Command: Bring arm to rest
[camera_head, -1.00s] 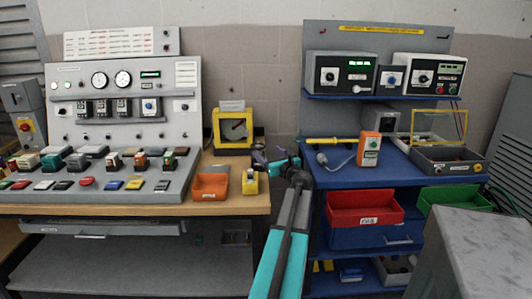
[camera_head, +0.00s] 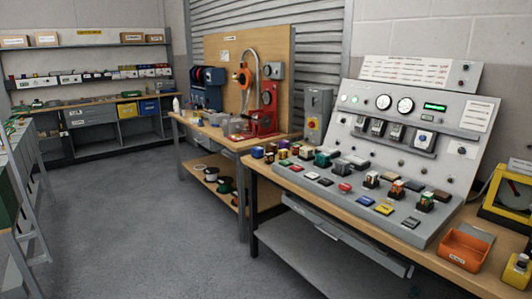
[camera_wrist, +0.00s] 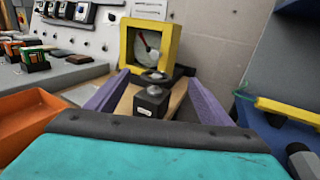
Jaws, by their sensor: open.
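My gripper (camera_wrist: 157,92) shows in the wrist view, with its two purple fingers apart. A small dark block with a grey rounded top (camera_wrist: 151,98) appears between the fingers, but I cannot tell how far beyond them it lies. The teal and black part of my arm fills the bottom of the wrist view. A yellow-framed gauge (camera_wrist: 151,45) stands beyond the fingers. My arm and gripper are not visible in the head view.
The grey control panel (camera_head: 345,112) stands on a wooden bench, with an orange bin (camera_head: 465,249) and yellow box (camera_head: 517,268) at right. A bench with a red stand (camera_head: 265,112) is further back. Grey floor (camera_head: 150,225) is open at left. A yellow bar (camera_wrist: 290,110) is right of the gripper.

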